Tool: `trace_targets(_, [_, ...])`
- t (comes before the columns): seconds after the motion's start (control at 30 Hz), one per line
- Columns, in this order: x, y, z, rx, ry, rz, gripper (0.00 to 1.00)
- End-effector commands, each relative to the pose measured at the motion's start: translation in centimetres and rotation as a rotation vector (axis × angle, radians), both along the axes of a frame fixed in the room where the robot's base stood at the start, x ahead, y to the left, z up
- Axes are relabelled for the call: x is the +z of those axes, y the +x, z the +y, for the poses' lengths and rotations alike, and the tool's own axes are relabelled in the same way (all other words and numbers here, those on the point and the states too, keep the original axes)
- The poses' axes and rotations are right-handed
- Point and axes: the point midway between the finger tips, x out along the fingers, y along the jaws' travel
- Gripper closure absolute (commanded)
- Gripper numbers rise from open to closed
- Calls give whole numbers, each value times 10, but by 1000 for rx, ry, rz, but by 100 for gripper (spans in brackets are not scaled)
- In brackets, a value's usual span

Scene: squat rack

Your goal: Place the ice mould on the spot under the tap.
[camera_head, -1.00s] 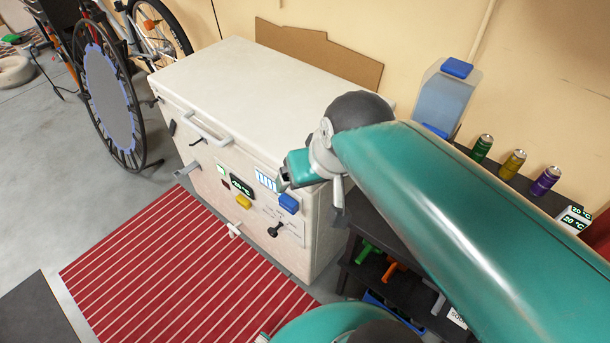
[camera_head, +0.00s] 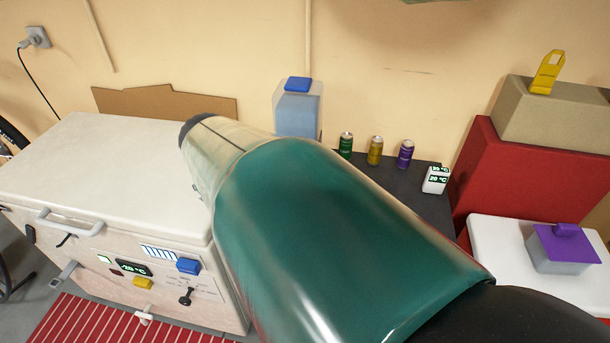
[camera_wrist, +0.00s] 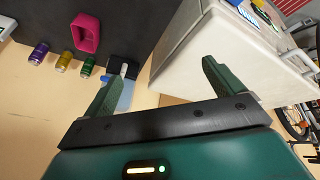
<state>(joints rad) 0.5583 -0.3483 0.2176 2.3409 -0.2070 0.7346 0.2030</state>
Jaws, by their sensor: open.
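A pink, hollow, rounded block (camera_wrist: 86,33), which looks like the ice mould, rests on the dark table in the wrist view. It does not show in the head view, where my arm covers part of the table. A clear water container with a blue lid (camera_head: 298,108) stands at the back of the table. In the wrist view a small pale part, perhaps the tap (camera_wrist: 124,70), shows by a black square patch (camera_wrist: 121,65), which may be the spot. My gripper (camera_wrist: 162,72) is open and empty, apart from the pink block. The head view hides it behind my arm.
A white chest freezer (camera_head: 110,165) stands left of the dark table (camera_head: 428,205). Green, gold and purple cans (camera_head: 375,150) and a white temperature display (camera_head: 436,180) stand on the table. A red box (camera_head: 510,180) and a purple-lidded container (camera_head: 565,248) are at the right.

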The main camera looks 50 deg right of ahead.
Motion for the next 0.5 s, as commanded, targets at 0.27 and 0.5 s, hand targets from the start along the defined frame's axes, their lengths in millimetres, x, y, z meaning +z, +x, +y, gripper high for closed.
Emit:
trace_targets(0.27, [-46,8,-109,-226,6,35,6])
trace_targets(0.5, [-92,-10,-201,-406,56,14,6])
